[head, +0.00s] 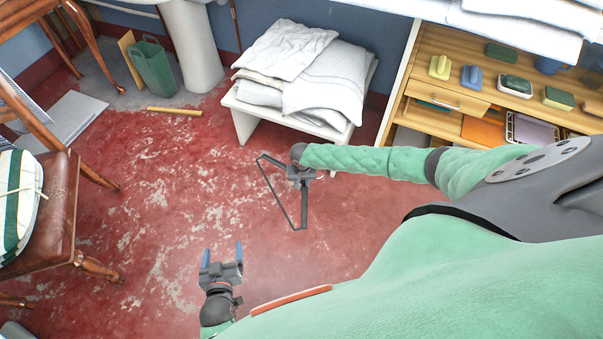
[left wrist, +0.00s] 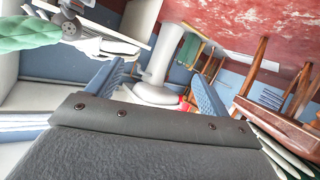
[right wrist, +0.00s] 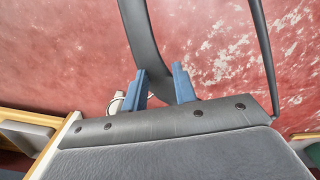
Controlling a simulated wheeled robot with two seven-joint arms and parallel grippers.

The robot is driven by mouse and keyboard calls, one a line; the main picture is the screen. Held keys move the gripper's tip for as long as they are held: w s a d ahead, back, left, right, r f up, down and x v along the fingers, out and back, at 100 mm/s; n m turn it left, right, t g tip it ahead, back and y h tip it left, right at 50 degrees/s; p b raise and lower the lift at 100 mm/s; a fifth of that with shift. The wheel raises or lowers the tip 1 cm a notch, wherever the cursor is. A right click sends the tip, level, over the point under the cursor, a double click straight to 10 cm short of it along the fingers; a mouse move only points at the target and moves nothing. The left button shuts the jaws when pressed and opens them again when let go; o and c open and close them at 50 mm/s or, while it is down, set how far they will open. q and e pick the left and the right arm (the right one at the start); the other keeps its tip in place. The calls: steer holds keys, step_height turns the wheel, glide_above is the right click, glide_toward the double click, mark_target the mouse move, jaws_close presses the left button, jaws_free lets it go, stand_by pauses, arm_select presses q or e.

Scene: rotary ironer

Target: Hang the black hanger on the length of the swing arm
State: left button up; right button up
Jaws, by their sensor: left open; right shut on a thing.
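The black hanger (head: 304,207) is a dark triangular frame, hanging in the air over the red floor in the head view. My right gripper (head: 306,175) is shut on it near one corner. In the right wrist view, the hanger's flat dark bar (right wrist: 141,32) runs between the fingers (right wrist: 159,72), and a thinner bar shows at the right. My left gripper (head: 222,254) is open and empty over the floor, apart from the hanger. Its two blue fingers stand wide apart in the left wrist view (left wrist: 157,78). I cannot make out the swing arm in any view.
A white stool (head: 246,117) with folded linen (head: 325,80) stands behind the hanger. A wooden shelf unit (head: 465,50) is at the right. A leather-seated chair (head: 57,205) stands at the left. A green bin (head: 152,68) is at the back. The middle floor is clear.

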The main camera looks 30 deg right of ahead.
arm_select(q)
steer(key=shift+s+a+f+g, duration=0.1)
steer(key=shift+s+f+g, duration=0.15)
steer(key=shift+f, duration=0.3)
steer(key=shift+s+f+g, duration=0.15)
steer(key=shift+s+f, duration=0.15)
steer(key=shift+f, duration=0.2)
arm_select(e)
steer(key=shift+s, duration=0.1)
